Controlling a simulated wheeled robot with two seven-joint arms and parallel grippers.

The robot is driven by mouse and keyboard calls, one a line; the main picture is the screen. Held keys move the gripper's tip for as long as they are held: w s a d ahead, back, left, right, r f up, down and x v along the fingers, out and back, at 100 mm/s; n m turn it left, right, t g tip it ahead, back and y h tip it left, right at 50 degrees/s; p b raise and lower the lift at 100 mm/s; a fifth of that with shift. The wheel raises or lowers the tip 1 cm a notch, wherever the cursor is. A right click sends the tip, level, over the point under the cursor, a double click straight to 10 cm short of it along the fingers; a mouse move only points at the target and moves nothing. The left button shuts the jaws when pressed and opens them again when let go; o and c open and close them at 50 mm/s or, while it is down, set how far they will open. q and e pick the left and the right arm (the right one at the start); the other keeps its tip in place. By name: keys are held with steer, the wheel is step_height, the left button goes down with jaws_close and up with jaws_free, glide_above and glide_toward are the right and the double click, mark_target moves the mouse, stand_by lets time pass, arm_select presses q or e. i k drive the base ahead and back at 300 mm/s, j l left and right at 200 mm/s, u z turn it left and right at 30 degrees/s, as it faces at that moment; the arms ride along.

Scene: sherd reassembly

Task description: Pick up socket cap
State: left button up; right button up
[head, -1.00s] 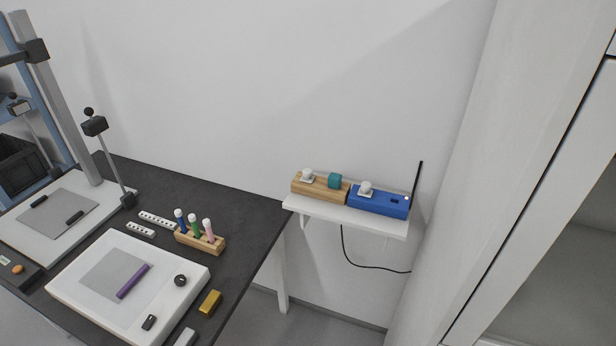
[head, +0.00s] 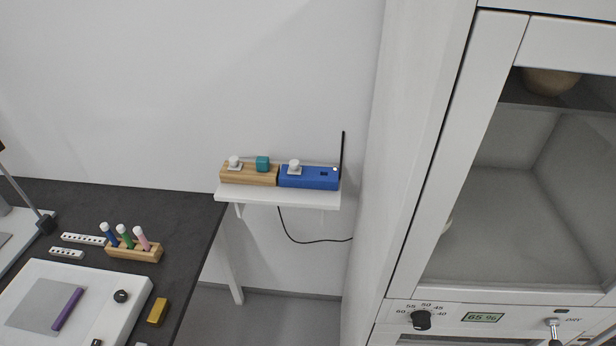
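A small white shelf (head: 277,200) on the wall holds a wooden block (head: 249,176) and a blue box (head: 309,178) side by side. A white knobbed piece (head: 234,162) and a teal cube (head: 262,163) sit on the wooden block. Another white knobbed piece (head: 294,167) sits on the blue box. These pieces are small, and I cannot tell for certain which is the socket cap. Neither of my grippers is in view.
A dark table (head: 190,215) at left carries a wooden rack (head: 134,252) of capped tubes, a white board (head: 120,320) and a yellow block (head: 157,312). A black antenna rises beside the blue box. A white cabinet (head: 400,240) with a glazed front stands close on the right.

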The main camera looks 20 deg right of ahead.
mark_target(235, 164)
steer(key=i+j+z, duration=0.1)
steer(key=i+z, duration=0.25)
steer(key=i+j+z, duration=0.1)
steer(key=z, duration=0.25)
